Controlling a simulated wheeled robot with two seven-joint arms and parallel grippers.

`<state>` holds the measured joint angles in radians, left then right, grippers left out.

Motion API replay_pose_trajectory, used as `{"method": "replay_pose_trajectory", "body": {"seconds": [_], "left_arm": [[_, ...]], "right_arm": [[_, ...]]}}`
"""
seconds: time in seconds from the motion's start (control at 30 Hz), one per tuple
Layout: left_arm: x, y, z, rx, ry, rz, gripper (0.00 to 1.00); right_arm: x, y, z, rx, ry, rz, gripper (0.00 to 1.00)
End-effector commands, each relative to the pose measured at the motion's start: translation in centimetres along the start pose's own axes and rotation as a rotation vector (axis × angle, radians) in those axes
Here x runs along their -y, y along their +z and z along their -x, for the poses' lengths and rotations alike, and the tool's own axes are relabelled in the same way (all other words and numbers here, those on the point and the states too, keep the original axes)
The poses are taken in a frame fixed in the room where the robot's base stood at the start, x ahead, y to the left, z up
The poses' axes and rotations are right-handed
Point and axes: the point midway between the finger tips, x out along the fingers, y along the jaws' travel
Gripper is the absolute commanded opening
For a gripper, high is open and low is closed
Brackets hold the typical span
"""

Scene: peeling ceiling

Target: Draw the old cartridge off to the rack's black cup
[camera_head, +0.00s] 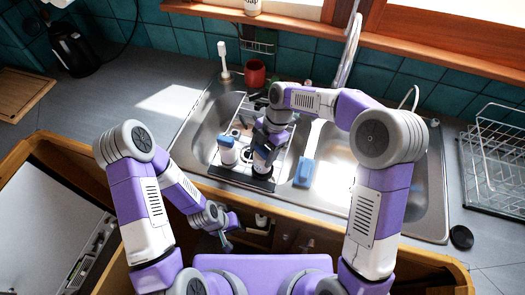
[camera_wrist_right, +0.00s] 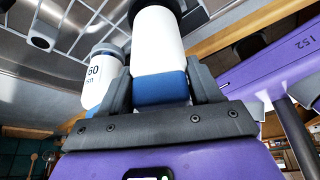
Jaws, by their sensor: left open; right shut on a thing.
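A blue-and-white cartridge (camera_wrist_right: 158,45) is held by its blue end in my right gripper (camera_wrist_right: 150,88); in the head view its white body (camera_head: 261,162) shows under the fingers. Its far end meets a black cup (camera_wrist_right: 150,8); I cannot tell how deep it sits. My right gripper also shows in the head view (camera_head: 264,140), above the rack's front part. A second white cartridge with a blue cap (camera_head: 227,152) stands to the left on the rack (camera_head: 235,172); in the wrist view it bears "60" (camera_wrist_right: 98,76). My left gripper (camera_head: 227,243) is open and empty, low before the cabinet.
The rack spans the left sink basin (camera_head: 208,125). A blue sponge (camera_head: 304,172) lies right of it. A wire dish rack (camera_head: 495,160) stands far right. The left counter has free room.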

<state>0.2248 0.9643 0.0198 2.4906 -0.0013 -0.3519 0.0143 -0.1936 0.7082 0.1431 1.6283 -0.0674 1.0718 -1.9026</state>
Motion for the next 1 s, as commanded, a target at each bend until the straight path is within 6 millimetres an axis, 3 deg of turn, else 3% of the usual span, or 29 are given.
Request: {"method": "replay_pose_trajectory", "body": {"seconds": [0.03,0.07,0.23,0.57,1.0], "left_arm": [[0.1,0.0,-0.3,0.000,0.000,0.000,0.43],[0.1,0.0,-0.3,0.000,0.000,0.000,0.43],[0.1,0.0,-0.2,0.000,0.000,0.000,0.43],[0.1,0.0,-0.2,0.000,0.000,0.000,0.43],[-0.1,0.0,0.2,0.000,0.000,0.000,0.43]], "right_arm": [[0.0,0.1,-0.3,-0.001,0.001,0.001,0.20],[0.0,0.1,-0.4,-0.001,0.002,0.001,0.65],[0.0,0.1,-0.2,0.000,0.001,0.001,0.91],[0.0,0.1,0.0,0.000,0.001,0.000,0.94],[-0.1,0.1,6.4,0.001,0.004,0.000,0.94]]}}
